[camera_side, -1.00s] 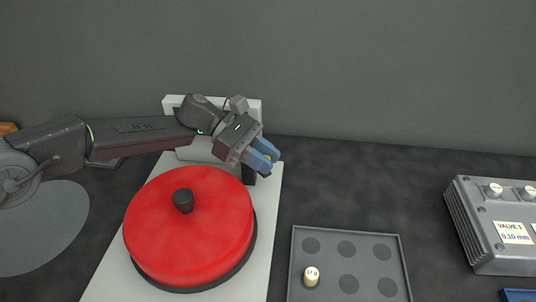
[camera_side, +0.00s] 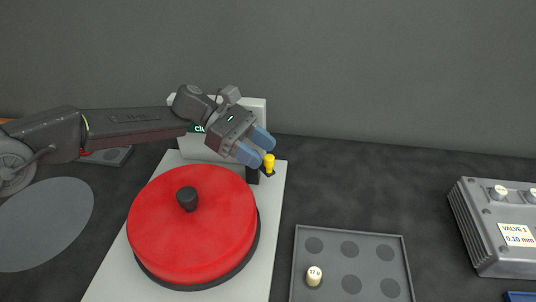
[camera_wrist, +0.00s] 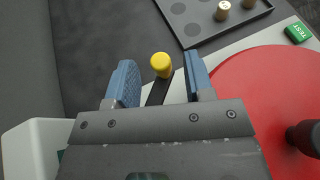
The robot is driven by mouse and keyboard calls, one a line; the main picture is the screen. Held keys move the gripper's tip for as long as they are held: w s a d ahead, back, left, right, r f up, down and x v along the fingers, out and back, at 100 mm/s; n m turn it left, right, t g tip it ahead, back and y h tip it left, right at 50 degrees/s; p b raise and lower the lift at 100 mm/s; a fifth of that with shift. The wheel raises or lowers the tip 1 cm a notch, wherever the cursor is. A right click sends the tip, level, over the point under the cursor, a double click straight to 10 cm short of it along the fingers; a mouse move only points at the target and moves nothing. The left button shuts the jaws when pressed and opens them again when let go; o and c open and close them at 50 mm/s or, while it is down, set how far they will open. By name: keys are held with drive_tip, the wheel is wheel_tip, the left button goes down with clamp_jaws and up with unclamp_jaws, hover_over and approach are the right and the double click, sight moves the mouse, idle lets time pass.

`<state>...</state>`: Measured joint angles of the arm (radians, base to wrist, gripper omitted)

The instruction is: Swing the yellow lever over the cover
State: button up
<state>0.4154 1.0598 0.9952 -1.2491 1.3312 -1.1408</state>
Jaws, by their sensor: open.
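The yellow lever (camera_side: 269,163) stands upright at the back right corner of the white base plate (camera_side: 273,215), on a dark arm. The wrist view shows its round yellow top (camera_wrist: 161,65) just beyond and between my fingertips. The red cover (camera_side: 190,225), round with a black knob (camera_side: 187,199), sits on the plate. My gripper (camera_side: 256,147) is open, with blue fingers beside the lever and nothing held. The wrist view shows the open jaws (camera_wrist: 160,77) with a wide gap. The lever's lower part is partly hidden.
A grey tray (camera_side: 324,263) with round recesses and a cream peg (camera_side: 314,276) lies right of the plate. A grey valve box (camera_side: 490,235) is at far right. A green TEST button (camera_wrist: 298,32) shows in the wrist view. A white panel stands behind my gripper.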

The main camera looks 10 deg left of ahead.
wheel_tip(320, 180, up, 7)
idle(0.3)
drive_tip(key=shift+a+r, duration=0.1)
wheel_tip(320, 180, up, 4)
drive_tip(key=s+d+n+t+h, duration=0.1)
drive_tip(key=d+n+t+h, duration=0.1)
drive_tip(key=t+h, duration=0.1)
drive_tip(key=s+a+f+n+t+y, duration=0.4)
drive_tip(key=s+a+f+n+t, duration=0.3)
drive_tip(key=a+t, duration=0.25)
drive_tip(key=shift+n+g, duration=0.35)
drive_tip(key=shift+n, duration=0.35)
drive_tip(key=x, duration=1.3)
drive_tip(key=shift+w+f, duration=0.4)
drive_tip(key=shift+w, duration=0.1)
drive_tip(key=shift+a, duration=0.1)
clamp_jaws()
